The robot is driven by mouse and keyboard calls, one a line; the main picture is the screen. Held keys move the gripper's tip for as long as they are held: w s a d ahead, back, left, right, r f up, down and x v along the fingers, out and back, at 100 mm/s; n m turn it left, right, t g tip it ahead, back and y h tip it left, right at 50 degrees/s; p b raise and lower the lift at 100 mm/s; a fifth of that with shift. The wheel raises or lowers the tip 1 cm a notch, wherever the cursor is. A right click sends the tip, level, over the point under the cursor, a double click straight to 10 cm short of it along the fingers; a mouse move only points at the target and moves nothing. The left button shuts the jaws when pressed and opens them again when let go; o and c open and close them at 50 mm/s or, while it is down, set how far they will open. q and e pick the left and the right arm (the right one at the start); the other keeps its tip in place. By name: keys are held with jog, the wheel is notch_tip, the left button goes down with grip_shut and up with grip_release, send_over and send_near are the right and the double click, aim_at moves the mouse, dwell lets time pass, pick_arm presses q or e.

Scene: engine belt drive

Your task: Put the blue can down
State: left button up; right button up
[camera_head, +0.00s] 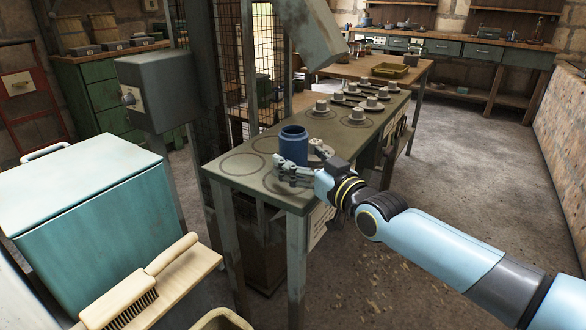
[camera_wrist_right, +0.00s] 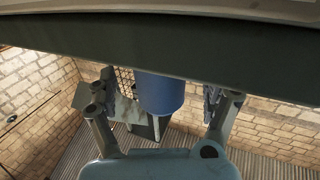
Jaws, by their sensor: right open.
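The blue can (camera_head: 293,147) stands upright on the near end of the green worktable (camera_head: 240,185), on one of the round marks. My right gripper (camera_head: 291,173) is low at the near side of the can, with its fingers close to the tabletop. In the right wrist view the can (camera_wrist_right: 162,92) shows between the two spread fingers of the gripper (camera_wrist_right: 163,105), with a gap on each side. The right gripper is open. The can's lower near side is partly hidden by the gripper in the head view. My left gripper is not in view.
Several grey capped pieces (camera_head: 358,112) stand on round marks farther along the table. A grey box on a post (camera_head: 160,90) and a wire mesh guard (camera_head: 200,60) rise behind it. A teal chest (camera_head: 85,225) and a brush (camera_head: 140,285) are at left. Floor at right is clear.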

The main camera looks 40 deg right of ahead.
jog(key=shift+w+f, duration=0.25)
jog(key=shift+w, duration=0.5)
jog(key=shift+w+r, duration=0.2)
jog(key=shift+w, duration=0.1)
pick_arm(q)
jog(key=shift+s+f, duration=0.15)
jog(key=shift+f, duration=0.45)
pick_arm(e)
jog(key=shift+c, duration=0.2)
jog(key=c, duration=1.4)
jog(key=shift+r, duration=0.1)
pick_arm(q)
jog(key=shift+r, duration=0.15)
pick_arm(e)
jog(key=shift+r, duration=0.15)
